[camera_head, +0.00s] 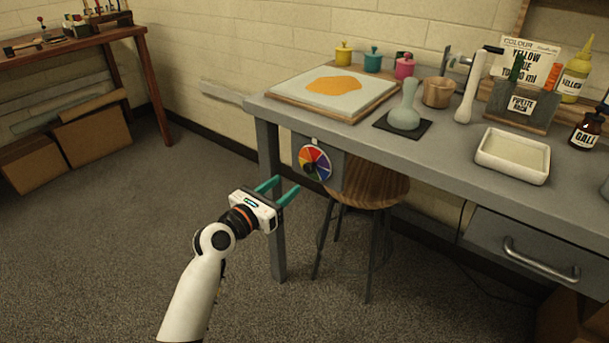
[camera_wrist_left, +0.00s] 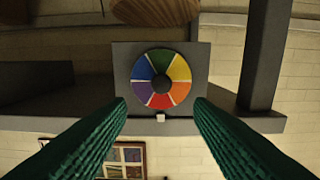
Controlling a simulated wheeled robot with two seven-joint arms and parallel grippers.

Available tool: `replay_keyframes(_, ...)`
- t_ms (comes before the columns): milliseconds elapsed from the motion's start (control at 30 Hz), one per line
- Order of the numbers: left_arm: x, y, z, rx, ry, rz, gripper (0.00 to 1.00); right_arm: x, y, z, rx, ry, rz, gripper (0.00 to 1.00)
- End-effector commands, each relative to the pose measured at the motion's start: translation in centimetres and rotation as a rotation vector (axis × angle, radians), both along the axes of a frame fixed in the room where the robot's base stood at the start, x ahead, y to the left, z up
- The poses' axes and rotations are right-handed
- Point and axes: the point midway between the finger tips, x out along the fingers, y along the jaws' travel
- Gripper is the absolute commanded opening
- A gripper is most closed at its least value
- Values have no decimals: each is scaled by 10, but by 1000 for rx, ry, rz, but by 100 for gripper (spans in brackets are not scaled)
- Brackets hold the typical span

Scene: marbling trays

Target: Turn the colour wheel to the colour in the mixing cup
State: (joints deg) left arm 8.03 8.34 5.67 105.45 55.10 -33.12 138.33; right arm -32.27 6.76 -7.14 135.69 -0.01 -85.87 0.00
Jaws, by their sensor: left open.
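The colour wheel (camera_head: 314,163) sits on a grey panel (camera_head: 335,170) at the bench's front left. In the left wrist view the wheel (camera_wrist_left: 178,70) shows green, yellow, orange, red, purple and blue sectors around a dark hub. A small white marker (camera_wrist_left: 160,117) lies beside the red sector. My left gripper (camera_head: 278,190) is open and empty, its teal fingers pointing at the wheel but apart from it. A brownish cup (camera_head: 437,93), possibly the mixing cup, stands on the bench; I cannot tell what colour is inside. My right gripper is not in view.
A wooden stool (camera_head: 368,187) stands under the bench (camera_head: 440,155), close to the wheel panel. A bench leg (camera_head: 271,225) is just beside my gripper. A tray with an orange patch (camera_head: 290,88) and a white dish (camera_head: 512,156) are on the bench.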

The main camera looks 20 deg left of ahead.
Motion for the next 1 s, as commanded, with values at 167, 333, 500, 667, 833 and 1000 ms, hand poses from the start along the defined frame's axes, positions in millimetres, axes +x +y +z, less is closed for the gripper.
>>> replay_keyframes(167,37,-13,-2,2,-2,1,48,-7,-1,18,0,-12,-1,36)
replay_keyframes(333,64,-23,-2,2,-1,1,48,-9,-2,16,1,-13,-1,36)
replay_keyframes(500,80,-28,-1,2,-1,2,48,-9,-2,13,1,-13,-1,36)
replay_keyframes(667,84,-30,-1,3,1,2,48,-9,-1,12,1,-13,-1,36)
replay_keyframes(833,84,-30,-1,4,1,2,48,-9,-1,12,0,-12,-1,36)
replay_keyframes(1000,83,-30,-1,4,1,2,25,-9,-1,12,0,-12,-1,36)
